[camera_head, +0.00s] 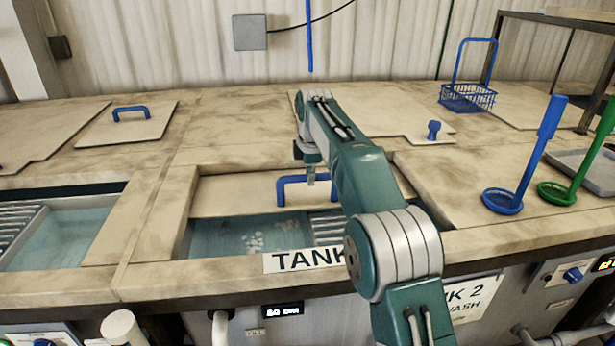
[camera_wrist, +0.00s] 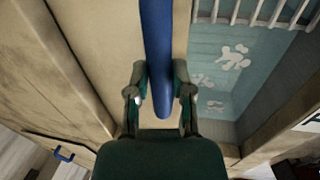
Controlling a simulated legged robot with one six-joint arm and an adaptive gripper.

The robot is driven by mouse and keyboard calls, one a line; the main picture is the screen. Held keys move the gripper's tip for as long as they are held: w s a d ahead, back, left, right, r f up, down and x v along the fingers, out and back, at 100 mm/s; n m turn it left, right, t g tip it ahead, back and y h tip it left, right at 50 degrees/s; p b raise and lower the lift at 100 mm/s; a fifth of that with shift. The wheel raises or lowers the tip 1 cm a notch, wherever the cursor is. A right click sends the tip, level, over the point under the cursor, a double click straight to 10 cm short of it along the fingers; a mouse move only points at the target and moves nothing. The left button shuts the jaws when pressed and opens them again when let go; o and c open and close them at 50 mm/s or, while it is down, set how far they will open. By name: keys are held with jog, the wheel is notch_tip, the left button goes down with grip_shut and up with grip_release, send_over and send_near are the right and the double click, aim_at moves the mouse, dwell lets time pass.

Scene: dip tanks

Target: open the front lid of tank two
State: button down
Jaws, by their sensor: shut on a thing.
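The front lid (camera_head: 232,194) of tank two is a flat beige panel with a blue bar handle (camera_head: 283,188). It lies behind an open strip where blue-green water (camera_head: 225,237) with white foam shows. A sign reading "TANK" (camera_head: 296,261), partly hidden by my arm, hangs at the front edge. My gripper (camera_head: 311,172) is over the handle. In the wrist view my gripper (camera_wrist: 160,78) is shut on the blue handle (camera_wrist: 158,35), a finger on each side. The lid's right part is hidden behind my arm in the head view.
Another open tank (camera_head: 70,235) is at left. A closed lid with a blue handle (camera_head: 130,113) lies behind it. At right are a blue ladle-like tool (camera_head: 527,160), a green one (camera_head: 587,160) and a blue wire basket (camera_head: 467,97). A blue knob (camera_head: 434,129) stands on the rear lid.

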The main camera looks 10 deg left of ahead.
jog(key=shift+w+d+r, duration=0.15)
jog(key=shift+d, duration=0.2)
jog(key=c, duration=0.8)
grip_release()
jog(key=o, duration=0.3)
jog(key=shift+d, duration=0.15)
jog(key=shift+a+r, duration=0.15)
jog(key=shift+a, duration=0.1)
notch_tip(320, 180, up, 7)
jog(key=s, duration=0.1)
jog(key=shift+s+d, duration=0.2)
jog(key=shift+d, duration=0.25)
jog(key=shift+a, duration=0.1)
